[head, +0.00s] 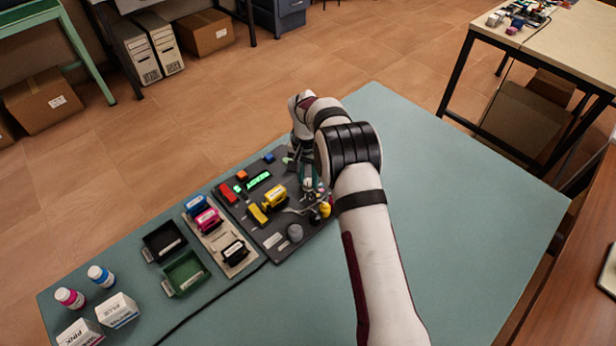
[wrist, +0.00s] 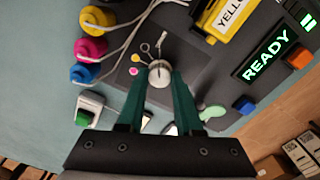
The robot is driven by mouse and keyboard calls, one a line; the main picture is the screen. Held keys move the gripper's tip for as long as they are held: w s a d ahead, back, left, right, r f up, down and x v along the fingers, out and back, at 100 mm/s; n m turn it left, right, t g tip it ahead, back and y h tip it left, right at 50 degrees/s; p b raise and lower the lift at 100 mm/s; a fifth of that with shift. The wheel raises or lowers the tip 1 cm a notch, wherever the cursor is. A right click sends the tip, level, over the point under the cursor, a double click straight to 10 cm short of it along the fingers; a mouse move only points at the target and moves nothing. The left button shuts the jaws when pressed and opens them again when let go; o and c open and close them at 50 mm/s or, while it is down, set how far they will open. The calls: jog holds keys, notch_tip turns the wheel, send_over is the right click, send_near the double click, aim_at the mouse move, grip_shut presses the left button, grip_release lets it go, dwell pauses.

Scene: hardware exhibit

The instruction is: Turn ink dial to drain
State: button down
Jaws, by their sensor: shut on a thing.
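The ink dial (wrist: 159,79) is a pale round knob on the dark panel (wrist: 205,62). In the wrist view my gripper (wrist: 160,71) has its two green fingers shut on the dial, one on each side. Small coloured marks, including an orange dot and a pink dot, lie to the left of the dial. A thin pale pointer stands just above it; I cannot read the mark it names. In the head view my gripper (head: 309,184) is over the panel's right part, and my arm largely hides the dial.
Yellow, magenta and blue bottles (wrist: 90,47) with tubes stand beside the dial. A green display reads READY (wrist: 268,56), near orange and blue buttons. A yellow cartridge (head: 274,197) sits on the panel. Left are a cartridge rack (head: 222,240) and two bins. The table's right side is clear.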

aim_at(306, 181)
jog(key=shift+m, duration=0.3)
dwell(0.4)
jog(key=c, duration=0.6)
grip_release()
jog(key=shift+r, duration=0.1)
jog(key=shift+w+a+r, duration=0.1)
jog(key=shift+a+r, duration=0.05)
jog(key=shift+r, duration=3.75)
jog(key=shift+a+r, duration=0.1)
jog(key=shift+r, duration=3.8)
jog(key=shift+r, duration=0.1)
